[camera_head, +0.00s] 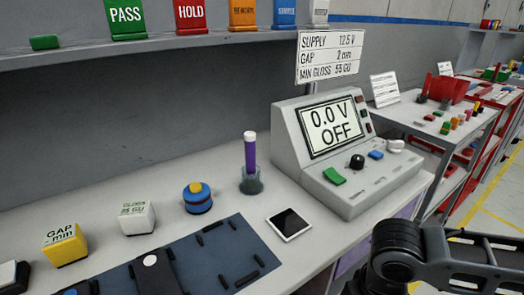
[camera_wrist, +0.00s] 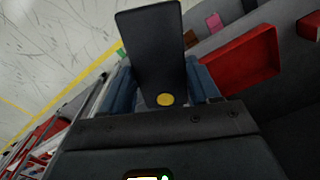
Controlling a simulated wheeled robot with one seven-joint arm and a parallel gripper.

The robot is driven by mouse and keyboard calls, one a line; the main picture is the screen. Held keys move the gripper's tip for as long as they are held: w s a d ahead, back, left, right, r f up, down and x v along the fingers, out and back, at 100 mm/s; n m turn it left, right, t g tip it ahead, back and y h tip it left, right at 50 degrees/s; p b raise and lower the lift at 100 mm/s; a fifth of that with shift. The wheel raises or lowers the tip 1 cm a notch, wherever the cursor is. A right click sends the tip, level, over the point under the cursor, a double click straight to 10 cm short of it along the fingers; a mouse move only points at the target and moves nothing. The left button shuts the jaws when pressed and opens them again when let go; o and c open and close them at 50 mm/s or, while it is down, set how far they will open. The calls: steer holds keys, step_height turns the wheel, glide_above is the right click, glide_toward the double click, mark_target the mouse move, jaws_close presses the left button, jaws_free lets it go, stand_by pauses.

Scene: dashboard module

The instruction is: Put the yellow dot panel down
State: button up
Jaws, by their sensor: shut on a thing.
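The yellow dot panel (camera_wrist: 150,45) is a dark flat slab with a yellow dot near its lower end. In the wrist view it stands out from between the blue-grey fingers of my gripper (camera_wrist: 165,84). My gripper is shut on it and holds it over the floor side of the view, near a red bin. In the head view neither the panel nor my gripper's fingers show; only part of my black arm is at the lower right. A dark blue mat (camera_head: 222,238) with several black pegs lies on the bench, with a white-dot panel (camera_head: 153,275) on its left part.
A grey power supply (camera_head: 345,150) reads 0.0 V OFF. A small white-framed dark tile (camera_head: 289,224), a purple tool in a holder (camera_head: 250,165), a blue round piece (camera_head: 197,198) and gauge blocks surround the mat. A red bin (camera_wrist: 240,60) is beside the panel. The mat's right part has free room.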

steer(key=w+d+f+m, duration=0.1)
steer(key=w+d+f, duration=0.1)
steer(key=f, duration=0.7)
steer(key=shift+w+f+m, duration=0.3)
steer(key=shift+w+m, duration=0.1)
steer(key=shift+w, duration=0.5)
steer(key=shift+d, duration=0.1)
